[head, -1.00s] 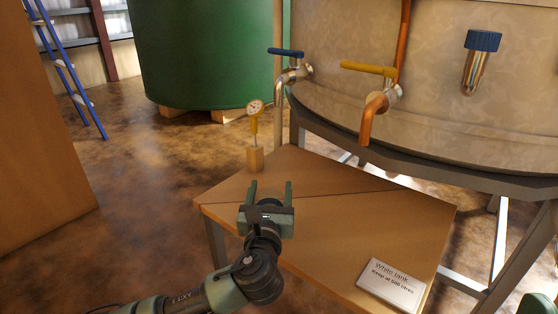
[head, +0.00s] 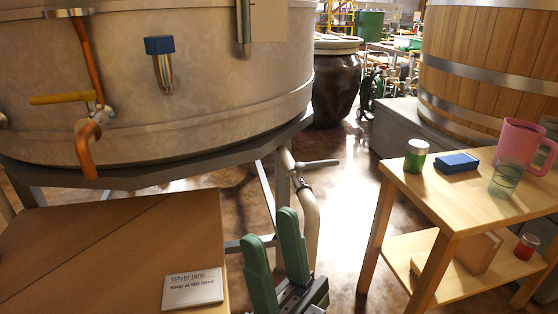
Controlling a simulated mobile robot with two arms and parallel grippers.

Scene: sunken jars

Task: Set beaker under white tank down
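The white tank (head: 190,75) stands on a grey stand at the upper left, with a copper spout (head: 86,150) and yellow lever. Under its front is a brown table (head: 110,245) with a sign reading "White tank, Keep at 500 litres" (head: 193,290); no beaker shows on its visible part. A clear, greenish beaker-like glass (head: 505,180) stands on the wooden side table at the right, in front of a pink mug. My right gripper (head: 277,236) is at the bottom middle, between the two tables, its green fingers apart and nothing seen between them. My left gripper is out of view.
The wooden side table (head: 480,200) also holds a green jar (head: 416,156), a blue box (head: 457,163) and the pink mug (head: 522,143). Its lower shelf holds a box and a small red-lidded jar (head: 527,246). A pipe with a valve (head: 310,190) descends between the tables.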

